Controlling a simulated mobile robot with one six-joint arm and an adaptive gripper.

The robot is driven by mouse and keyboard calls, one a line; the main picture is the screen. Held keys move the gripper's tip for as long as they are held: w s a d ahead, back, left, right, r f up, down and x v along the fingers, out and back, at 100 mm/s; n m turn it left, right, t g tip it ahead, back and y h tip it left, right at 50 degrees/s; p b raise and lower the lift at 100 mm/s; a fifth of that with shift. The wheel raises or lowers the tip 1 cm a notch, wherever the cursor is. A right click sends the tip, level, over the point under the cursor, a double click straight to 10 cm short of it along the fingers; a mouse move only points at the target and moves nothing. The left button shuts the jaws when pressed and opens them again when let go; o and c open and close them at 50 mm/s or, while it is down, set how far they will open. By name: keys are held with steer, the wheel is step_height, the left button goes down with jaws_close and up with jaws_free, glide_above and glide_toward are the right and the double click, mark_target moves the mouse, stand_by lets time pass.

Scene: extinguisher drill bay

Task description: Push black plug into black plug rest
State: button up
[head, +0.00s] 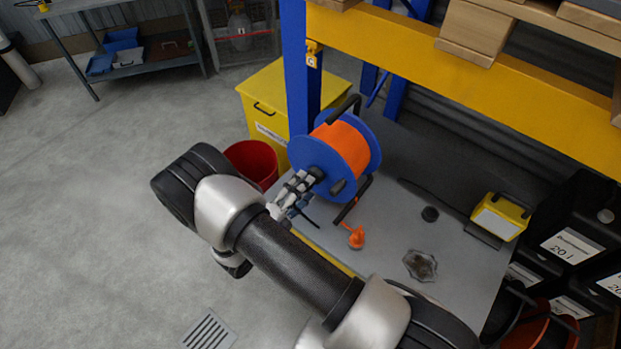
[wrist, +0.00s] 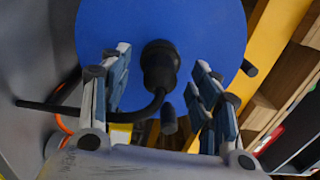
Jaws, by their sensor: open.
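The black plug (wrist: 160,68) sits against the blue side disc of the cable reel (wrist: 205,25), with its black cable curving down and left in the wrist view. The black plug rest cannot be told apart from the plug; any rest behind it is hidden. My gripper (wrist: 162,57) is open, with one finger on each side of the plug and gaps between. In the head view my gripper (head: 312,178) is at the left face of the reel (head: 310,155) and hides the plug.
A black knob (wrist: 168,118) sticks out from the reel near the right finger. An orange plug (head: 356,238) and a black puck (head: 430,214) are on the grey bench (head: 390,225). A red bucket (head: 252,160) and yellow bin (head: 270,95) stand behind. A blue post (head: 296,65) rises close by.

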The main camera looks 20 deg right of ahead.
steer(key=shift+w+d, duration=0.45)
steer(key=shift+d, duration=0.15)
steer(key=shift+c, duration=0.3)
stand_by(0.7)
jaws_close()
stand_by(0.5)
steer(key=shift+s+a, duration=0.1)
steer(key=shift+a, duration=0.05)
steer(key=shift+b+v, duration=0.3)
steer(key=shift+v, duration=2.55)
